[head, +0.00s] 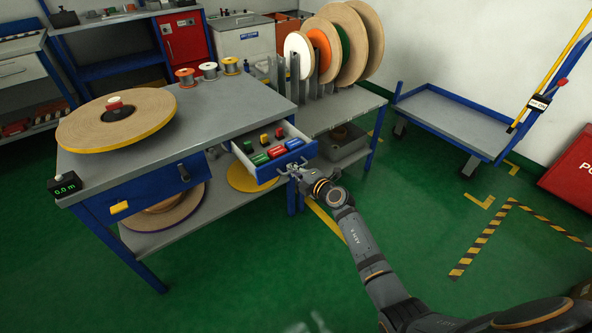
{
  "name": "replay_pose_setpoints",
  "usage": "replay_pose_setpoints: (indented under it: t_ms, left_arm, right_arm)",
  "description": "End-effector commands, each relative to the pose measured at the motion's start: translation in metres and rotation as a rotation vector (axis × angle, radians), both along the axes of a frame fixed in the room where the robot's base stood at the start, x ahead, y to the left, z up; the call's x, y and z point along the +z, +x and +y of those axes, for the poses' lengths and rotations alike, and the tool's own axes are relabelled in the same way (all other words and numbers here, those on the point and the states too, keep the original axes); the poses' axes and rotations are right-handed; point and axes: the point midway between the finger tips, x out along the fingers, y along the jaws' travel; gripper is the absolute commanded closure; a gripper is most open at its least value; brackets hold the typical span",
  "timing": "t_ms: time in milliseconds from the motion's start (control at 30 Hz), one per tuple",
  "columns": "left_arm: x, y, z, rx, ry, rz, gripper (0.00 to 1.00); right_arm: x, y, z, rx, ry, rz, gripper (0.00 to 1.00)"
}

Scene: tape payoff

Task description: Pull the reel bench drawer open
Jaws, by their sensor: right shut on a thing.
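The reel bench (225,112) has a grey top and a blue frame. Its drawer (297,143) stands out from the bench's right part, open, with its inside showing. In the drawer lie several small red, green, yellow and dark items. My right gripper (291,172) is at the blue drawer front and shut on its handle. The handle itself is mostly hidden by the fingers. My left gripper is not in view.
A large wooden reel (140,125) and a small black counter (66,186) are on the bench top. Small spools stand at its back edge. A reel rack (331,110) is behind the drawer. The green floor (420,215) to the right is largely clear, up to a blue trolley (446,120).

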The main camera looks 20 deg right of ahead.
Motion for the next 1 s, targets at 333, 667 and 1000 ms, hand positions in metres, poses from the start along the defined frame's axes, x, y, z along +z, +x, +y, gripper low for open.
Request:
replay_pose_setpoints:
  t_ms: [333,667,1000]
  left_arm:
    - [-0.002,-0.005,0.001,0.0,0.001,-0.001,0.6]
    - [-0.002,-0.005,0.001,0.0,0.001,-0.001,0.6]
    - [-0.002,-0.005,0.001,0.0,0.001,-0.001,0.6]
  right_arm:
    - [0.002,0.009,0.002,-0.003,0.0,-0.004,1.0]
    - [0.003,0.009,0.003,-0.002,0.0,-0.004,0.83]
    - [0.007,-0.021,-0.008,0.0,-0.004,-0.003,0.83]
